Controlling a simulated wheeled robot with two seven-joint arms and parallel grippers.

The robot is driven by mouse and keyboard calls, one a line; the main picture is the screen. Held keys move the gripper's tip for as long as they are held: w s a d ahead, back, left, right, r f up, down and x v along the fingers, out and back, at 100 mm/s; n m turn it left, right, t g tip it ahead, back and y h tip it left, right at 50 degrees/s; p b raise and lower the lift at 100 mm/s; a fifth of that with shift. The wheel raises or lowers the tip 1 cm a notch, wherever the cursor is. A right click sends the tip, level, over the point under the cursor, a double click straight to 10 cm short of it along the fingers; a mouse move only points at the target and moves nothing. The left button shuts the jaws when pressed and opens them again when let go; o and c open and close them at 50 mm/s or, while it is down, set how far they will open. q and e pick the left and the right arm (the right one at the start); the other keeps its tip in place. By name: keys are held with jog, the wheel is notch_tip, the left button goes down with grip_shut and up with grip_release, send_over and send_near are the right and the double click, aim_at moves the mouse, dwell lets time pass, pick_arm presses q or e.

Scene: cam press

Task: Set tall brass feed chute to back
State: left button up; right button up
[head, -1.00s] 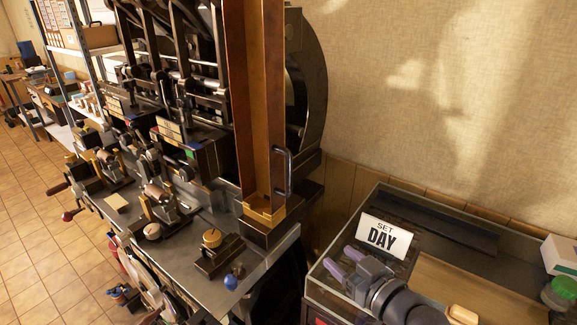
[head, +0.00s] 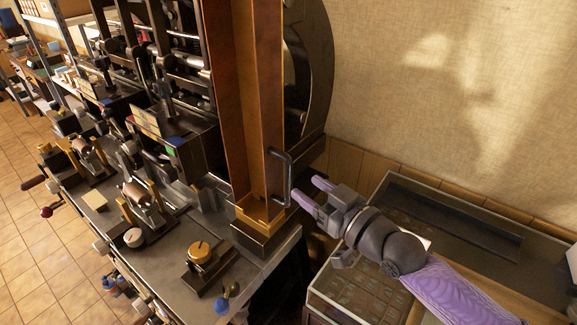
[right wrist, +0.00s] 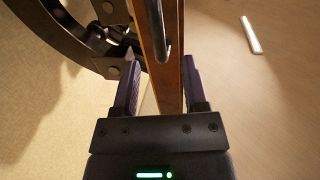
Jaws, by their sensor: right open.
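The tall brass feed chute (head: 236,110) stands upright at the right end of the press, an open brown channel with a yellowish foot (head: 258,212). A dark bar handle (head: 288,178) is fixed on its right side. My right gripper (head: 309,191) is open and empty, just right of the handle, its purple fingers pointing at it. In the right wrist view, the chute's edge (right wrist: 168,85) and the handle (right wrist: 162,35) line up between the open fingers (right wrist: 160,80). I cannot tell whether they touch. My left gripper is out of view.
The press bench (head: 165,265) carries several small fixtures, including a round brass knob (head: 200,253) near the chute's foot. A dark wheel (head: 308,75) stands behind the chute. A glass-topped case (head: 345,300) lies under my right arm. The wall (head: 430,90) is bare.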

aim_at(291, 176)
jog(key=shift+x, duration=3.2)
jog(key=shift+w, duration=0.1)
jog(key=shift+c, duration=0.4)
grip_shut()
jog(key=shift+f, duration=0.1)
